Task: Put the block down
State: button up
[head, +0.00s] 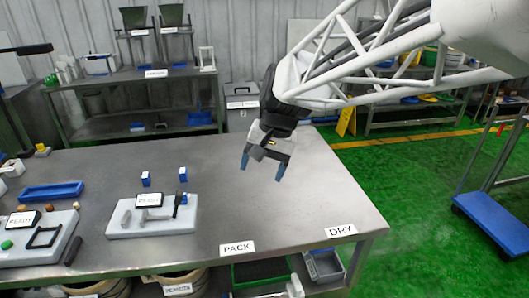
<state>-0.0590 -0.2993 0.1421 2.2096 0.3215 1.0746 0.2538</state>
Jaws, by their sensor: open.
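My gripper (262,170) hangs above the right part of the grey metal table (300,205), fingers pointing down. Its blue-tipped fingers are apart, and I see no block between them. Two small blue-and-white blocks stand upright on the table to the left of my gripper: one block (146,179) and another block (183,174) to its right. Both are apart from my gripper. I cannot tell which block the task means.
A light board (120,222) with a READY sign and small fixtures lies in front of the blocks. A similar board (30,250) and a blue tray (52,191) are further left. PACK (237,248) and DRY (341,231) labels mark the front edge. The right tabletop is clear.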

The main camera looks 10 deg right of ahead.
jog(key=s+d+f+n+t+h, duration=0.1)
jog(key=s+d, duration=0.3)
jog(key=s, duration=0.5)
jog(key=s+d+f+n+t+h, duration=0.1)
jog(key=s+d, duration=0.3)
jog(key=s, duration=0.5)
jog(key=shift+f+n+h, duration=0.65)
jog(key=shift+n+h, duration=0.05)
jog(key=shift+n, duration=0.2)
jog(key=shift+w, duration=0.15)
jog(key=shift+c, duration=0.2)
